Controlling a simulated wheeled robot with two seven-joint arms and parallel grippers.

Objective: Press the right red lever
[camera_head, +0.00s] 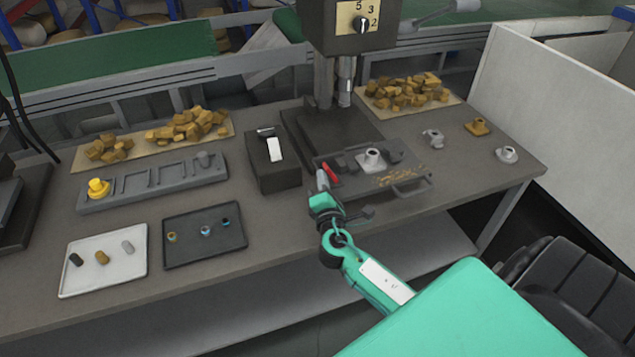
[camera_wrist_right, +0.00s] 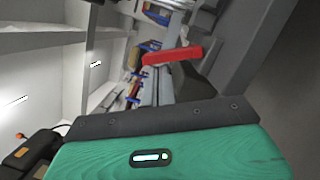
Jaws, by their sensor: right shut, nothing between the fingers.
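A red lever (camera_head: 330,173) sits at the left side of the grey machine base (camera_head: 390,183) in the head view. In the right wrist view the red lever (camera_wrist_right: 172,56) lies roughly level across the upper middle. My right gripper (camera_head: 322,182) is just left of the lever and close to it, shut and empty. I cannot tell whether it touches the lever. Its fingers are hard to make out in the wrist view. I see only one red lever. My left gripper is not in view.
A dark box with a white switch (camera_head: 268,165) stands left of the lever. The machine's column (camera_head: 337,80) rises behind. A white tray (camera_head: 70,280) and a dark tray (camera_head: 180,262) lie at the left. Metal fittings (camera_head: 506,154) stand at the right.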

